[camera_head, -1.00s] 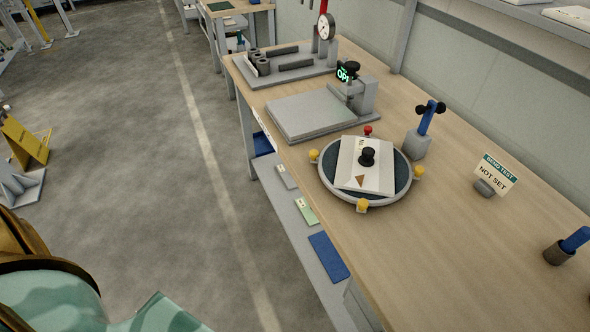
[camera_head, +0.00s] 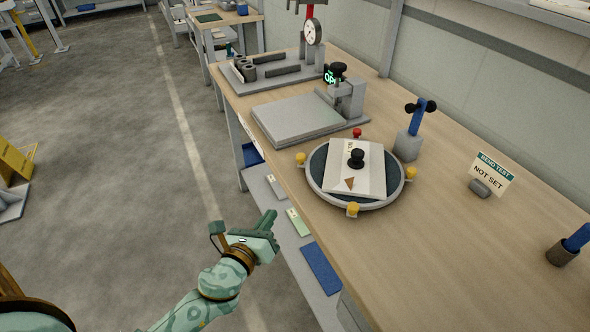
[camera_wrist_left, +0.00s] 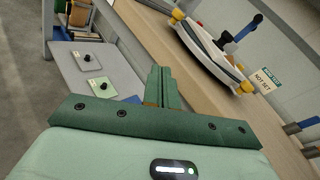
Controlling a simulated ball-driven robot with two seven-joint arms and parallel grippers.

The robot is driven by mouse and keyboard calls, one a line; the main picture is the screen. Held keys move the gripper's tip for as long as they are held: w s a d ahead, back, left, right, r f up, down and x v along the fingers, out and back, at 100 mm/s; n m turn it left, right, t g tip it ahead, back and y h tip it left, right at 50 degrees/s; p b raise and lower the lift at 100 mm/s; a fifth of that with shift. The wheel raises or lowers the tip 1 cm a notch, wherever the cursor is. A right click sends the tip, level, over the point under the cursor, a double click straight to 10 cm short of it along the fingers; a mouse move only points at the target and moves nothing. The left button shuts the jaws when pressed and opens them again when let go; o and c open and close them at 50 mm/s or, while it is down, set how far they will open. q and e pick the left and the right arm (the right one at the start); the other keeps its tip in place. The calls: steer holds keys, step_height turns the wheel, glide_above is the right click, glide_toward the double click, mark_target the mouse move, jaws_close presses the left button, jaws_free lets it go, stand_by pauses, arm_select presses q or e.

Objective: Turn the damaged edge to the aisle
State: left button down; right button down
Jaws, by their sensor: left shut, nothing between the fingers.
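A round turntable (camera_head: 314,183) with a dark top, several yellow knobs and one red knob sits on the wooden bench. A white plate (camera_head: 370,178) with a black knob in its middle and a brown triangle mark lies on it. The turntable also shows in the left wrist view (camera_wrist_left: 196,45). My left gripper (camera_head: 270,221) is shut and empty, in the air beside the bench's front edge, lower left of the turntable. Its closed fingers (camera_wrist_left: 160,84) show in the wrist view. My right gripper is out of view.
A grey flat fixture (camera_head: 295,118) with a clamp stands behind the turntable. A blue-handled post (camera_head: 410,142) and a "NOT SET" sign (camera_head: 490,172) stand to its right. A lower shelf (camera_head: 290,250) holds coloured plates. The aisle floor (camera_head: 120,150) is clear on the left.

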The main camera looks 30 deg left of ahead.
arm_select(q)
step_height(320, 180, up, 4)
steer(key=r+m+t, duration=0.1)
steer(key=m, duration=0.3)
glide_toward(297, 155)
steer(key=w, duration=0.6)
steer(key=shift+d+f+b, duration=0.2)
steer(key=shift+d+b, duration=0.1)
steer(key=shift+d, duration=0.05)
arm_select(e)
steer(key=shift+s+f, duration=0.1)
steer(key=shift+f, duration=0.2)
